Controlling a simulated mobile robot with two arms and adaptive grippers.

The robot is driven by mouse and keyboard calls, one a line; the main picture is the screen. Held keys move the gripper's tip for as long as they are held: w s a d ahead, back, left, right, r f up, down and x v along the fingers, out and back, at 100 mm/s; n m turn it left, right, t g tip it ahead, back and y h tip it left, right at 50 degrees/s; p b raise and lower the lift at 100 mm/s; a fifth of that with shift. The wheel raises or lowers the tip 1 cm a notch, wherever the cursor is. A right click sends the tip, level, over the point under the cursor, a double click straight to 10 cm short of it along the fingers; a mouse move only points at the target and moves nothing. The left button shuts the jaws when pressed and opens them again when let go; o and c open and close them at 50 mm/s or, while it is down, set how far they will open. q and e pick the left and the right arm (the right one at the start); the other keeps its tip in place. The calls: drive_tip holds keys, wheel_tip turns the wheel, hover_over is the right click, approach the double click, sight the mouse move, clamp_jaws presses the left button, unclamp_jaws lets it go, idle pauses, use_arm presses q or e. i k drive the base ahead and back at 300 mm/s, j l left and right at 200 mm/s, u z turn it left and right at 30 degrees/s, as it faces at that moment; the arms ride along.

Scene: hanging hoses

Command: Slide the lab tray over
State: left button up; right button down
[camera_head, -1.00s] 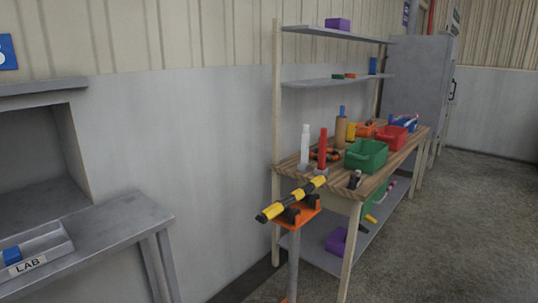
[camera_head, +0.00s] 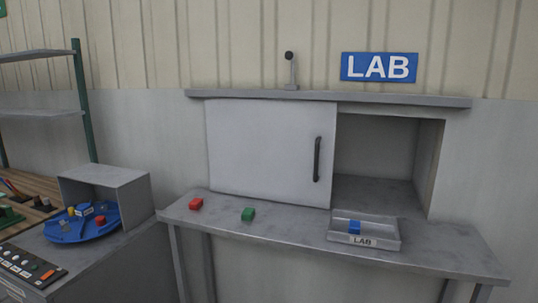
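The lab tray (camera_head: 395,242) is a shallow grey tray with a "LAB" label on its front. It sits on the right part of a grey metal counter (camera_head: 290,241), in front of an open hatch (camera_head: 376,150). A small blue block (camera_head: 354,227) lies in the tray, towards its left side. A sliding door (camera_head: 260,150) with a dark vertical handle (camera_head: 317,158) covers the left part of the hatch. Neither of my grippers is in view.
A red block (camera_head: 196,204) and a green block (camera_head: 248,214) lie on the counter left of the tray. A blue LAB sign (camera_head: 379,67) hangs above. At the left, a blue round tray (camera_head: 82,224) with small items stands by a grey box-shaped hood (camera_head: 104,176).

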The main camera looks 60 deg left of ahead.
sight(377, 231)
drive_tip(key=u, duration=2.1)
